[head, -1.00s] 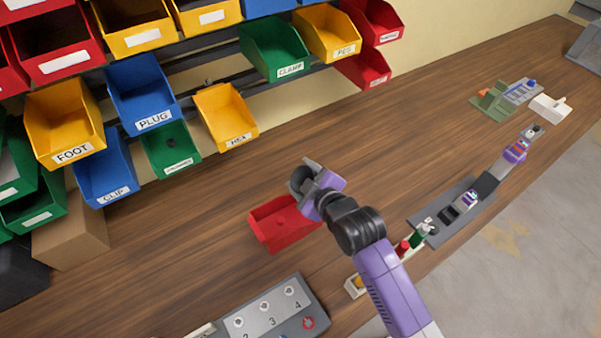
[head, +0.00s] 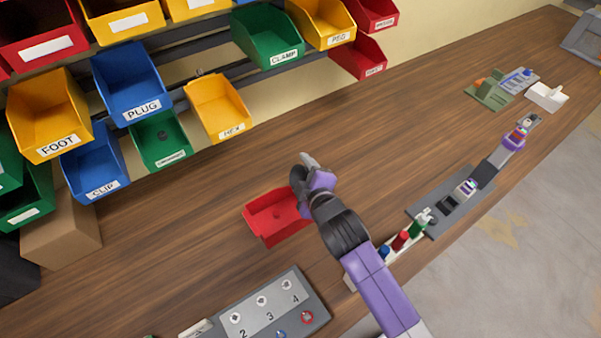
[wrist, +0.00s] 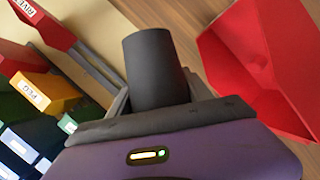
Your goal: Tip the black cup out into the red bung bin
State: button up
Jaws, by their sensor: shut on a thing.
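The black cup (wrist: 155,70) is between the fingers of my gripper (wrist: 155,95) in the wrist view, and the gripper is shut on it. In the head view my gripper (head: 308,175) is beside the right end of the red bin (head: 272,220), above the table, with the cup mostly hidden behind the wrist. The red bin also shows in the wrist view (wrist: 265,55), to the right of the cup and apart from it in the picture. I cannot see into the cup or tell its exact tilt.
Labelled bins hang on the wall rack, including a yellow one (head: 217,108) and a green one (head: 268,38). A numbered grey panel (head: 270,318) lies at the front. A grey tray (head: 450,205) and small bottles (head: 401,241) stand to the right. Wooden table (head: 190,220) is clear around the bin.

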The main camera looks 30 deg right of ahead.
jog(key=shift+d+f+n+h+b, duration=0.15)
jog(key=shift+f+n+h+b, duration=0.35)
jog(key=shift+b, duration=0.7)
jog(key=shift+a+r+n+t+h+b, duration=0.2)
jog(key=shift+n+h+b, duration=0.55)
jog(key=shift+b, duration=0.8)
jog(key=shift+a+r+n+t+h+b, duration=0.15)
jog(key=shift+n+t+h+b, duration=0.25)
jog(key=shift+n+b, duration=0.9)
jog(key=n+b, duration=0.1)
jog(key=a+n+h+b, duration=0.1)
jog(key=n+h+b, duration=0.1)
jog(key=shift+a+r+t, duration=0.15)
jog(key=shift+r+t, duration=0.1)
jog(key=shift+t, duration=0.15)
jog(key=a+n+t+b, duration=0.1)
jog(key=n, duration=0.1)
jog(key=a+r+n+h+b, duration=0.1)
jog(key=n, duration=0.1)
jog(key=shift+w+n+t, duration=0.15)
jog(key=shift+n+t, duration=0.2)
jog(key=shift+t, duration=0.05)
jog(key=shift+a, duration=0.1)
